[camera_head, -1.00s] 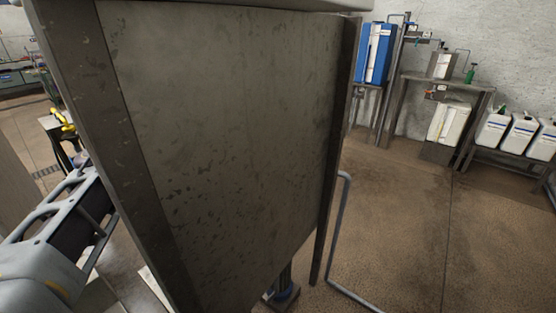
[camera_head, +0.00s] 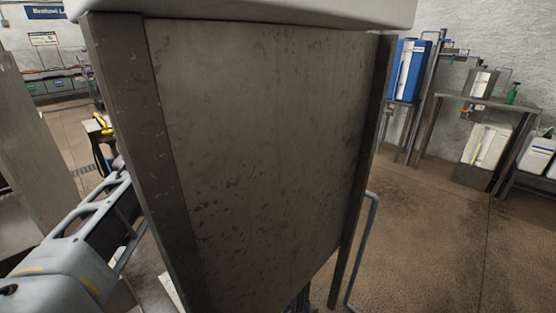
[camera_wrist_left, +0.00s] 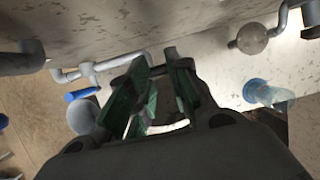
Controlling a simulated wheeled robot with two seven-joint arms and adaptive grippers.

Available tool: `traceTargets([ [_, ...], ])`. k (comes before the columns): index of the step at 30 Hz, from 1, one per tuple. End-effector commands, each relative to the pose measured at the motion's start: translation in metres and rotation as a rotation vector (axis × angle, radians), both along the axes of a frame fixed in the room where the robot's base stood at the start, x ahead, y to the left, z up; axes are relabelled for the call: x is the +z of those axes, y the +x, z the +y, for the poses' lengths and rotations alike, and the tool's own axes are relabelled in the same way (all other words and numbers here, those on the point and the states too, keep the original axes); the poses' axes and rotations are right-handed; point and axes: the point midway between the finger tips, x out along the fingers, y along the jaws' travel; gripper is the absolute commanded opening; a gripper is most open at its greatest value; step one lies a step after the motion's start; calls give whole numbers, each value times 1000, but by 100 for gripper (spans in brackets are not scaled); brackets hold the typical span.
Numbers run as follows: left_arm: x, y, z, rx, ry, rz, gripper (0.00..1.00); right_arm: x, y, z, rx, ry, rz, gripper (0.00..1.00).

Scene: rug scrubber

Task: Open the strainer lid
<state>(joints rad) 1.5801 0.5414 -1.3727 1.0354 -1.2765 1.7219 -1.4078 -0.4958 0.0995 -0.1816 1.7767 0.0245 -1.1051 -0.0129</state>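My left gripper (camera_wrist_left: 162,88) shows in the left wrist view with two green-padded fingers apart and a gap between them. A grey pipe end shows beyond the fingertips. A clear cup-like part with a bluish end (camera_wrist_left: 268,93) is to the right of the fingers, apart from them. A rounded grey fitting (camera_wrist_left: 252,38) on a pipe is at the upper right. I cannot tell which part is the strainer lid. In the head view my left arm passes behind a large worn metal panel, which hides its gripper. My right gripper is in neither view.
The metal panel (camera_head: 265,150) fills the middle of the head view under a pale overhanging top (camera_head: 250,12). A bent grey pipe (camera_head: 372,225) stands at its right. Pipes and a blue handle (camera_wrist_left: 82,94) are left of the fingers. Open floor (camera_head: 430,240) lies at right.

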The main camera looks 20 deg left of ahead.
Motion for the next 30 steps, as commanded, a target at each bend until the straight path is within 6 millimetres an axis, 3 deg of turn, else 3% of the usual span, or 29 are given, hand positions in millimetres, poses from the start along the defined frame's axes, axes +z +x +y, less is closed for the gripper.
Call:
traceTargets([
  [1, 20, 6, 0, 8, -24, -24, 40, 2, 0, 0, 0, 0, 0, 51],
  [2, 20, 8, 4, 8, -25, -24, 45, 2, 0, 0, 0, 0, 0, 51],
  [5, 18, 12, 17, 6, -22, -22, 79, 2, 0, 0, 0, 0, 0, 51],
  [6, 17, 13, 21, 6, -20, -21, 80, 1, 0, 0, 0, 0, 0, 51],
  [30, 12, 40, 86, 2, -14, -18, 80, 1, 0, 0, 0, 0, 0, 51],
])
